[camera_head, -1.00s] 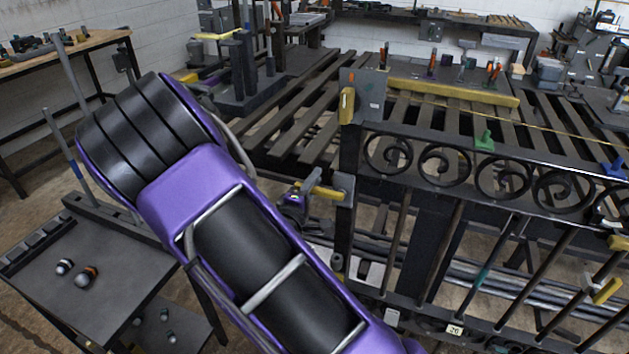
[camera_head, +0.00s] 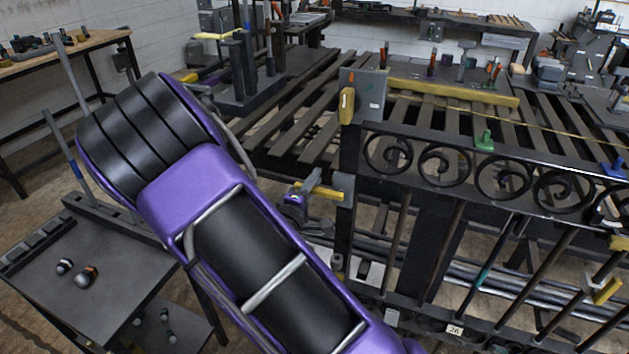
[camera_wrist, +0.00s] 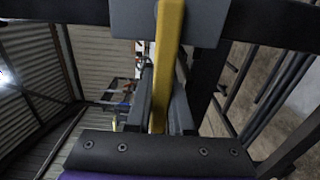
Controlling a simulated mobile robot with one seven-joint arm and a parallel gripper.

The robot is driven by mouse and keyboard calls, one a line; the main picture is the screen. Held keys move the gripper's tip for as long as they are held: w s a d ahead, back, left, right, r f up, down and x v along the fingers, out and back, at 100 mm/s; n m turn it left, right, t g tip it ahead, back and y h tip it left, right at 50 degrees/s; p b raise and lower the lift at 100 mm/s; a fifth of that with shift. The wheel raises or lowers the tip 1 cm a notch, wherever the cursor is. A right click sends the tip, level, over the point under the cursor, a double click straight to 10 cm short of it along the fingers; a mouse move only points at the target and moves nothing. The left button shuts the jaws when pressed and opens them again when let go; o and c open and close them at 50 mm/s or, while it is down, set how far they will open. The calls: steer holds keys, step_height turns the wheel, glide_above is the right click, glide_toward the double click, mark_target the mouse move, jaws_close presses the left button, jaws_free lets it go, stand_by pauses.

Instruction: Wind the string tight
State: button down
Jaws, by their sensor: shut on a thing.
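A thin yellow string (camera_head: 560,122) runs across the slatted bench behind the gate top at the right; I cannot tell how taut it is. A yellow handle (camera_head: 328,192) sticks out left from a grey block (camera_head: 344,186) on the gate's left post. My gripper (camera_head: 304,194), partly behind my arm, is at that handle. In the wrist view, the grey block (camera_wrist: 201,20) is at the top, and my gripper (camera_wrist: 162,88) is shut on the yellow handle (camera_wrist: 168,45), with a dark finger on each side. Whether the handle joins the string is hidden.
The dark scroll gate (camera_head: 440,165) fills the right. A grey plate (camera_head: 372,90) with a yellow piece (camera_head: 347,105) tops its left post. A slatted bench (camera_head: 330,85) stands behind. A small dark table (camera_head: 100,265) with two small knobs is at lower left.

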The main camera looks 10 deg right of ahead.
mark_target(318, 192)
steer(key=shift+f+n+p, duration=0.1)
steer(key=shift+n+p, duration=0.2)
steer(key=shift+p, duration=0.15)
steer(key=shift+f+n+p, duration=0.55)
steer(key=shift+n+p, duration=0.35)
steer(key=n, duration=0.1)
steer(key=f+n+p, duration=0.1)
steer(key=shift+s+d+f+n+p, duration=0.25)
steer(key=shift+d+f+n+p, duration=0.05)
steer(key=shift+f+n, duration=0.1)
steer(key=shift+s+d+f+n+p, duration=0.25)
steer(key=shift+f+n, duration=0.2)
steer(key=shift+n, duration=0.4)
steer(key=shift+s+d+f+n, duration=0.15)
steer(key=shift+d+f+n, duration=0.2)
steer(key=shift+n, duration=0.55)
steer(key=shift+s+d+f+n+p, duration=0.2)
steer(key=shift+f+n, duration=0.3)
steer(key=shift+n, duration=0.35)
steer(key=c, duration=0.8)
jaws_free()
steer(key=shift+d, duration=0.1)
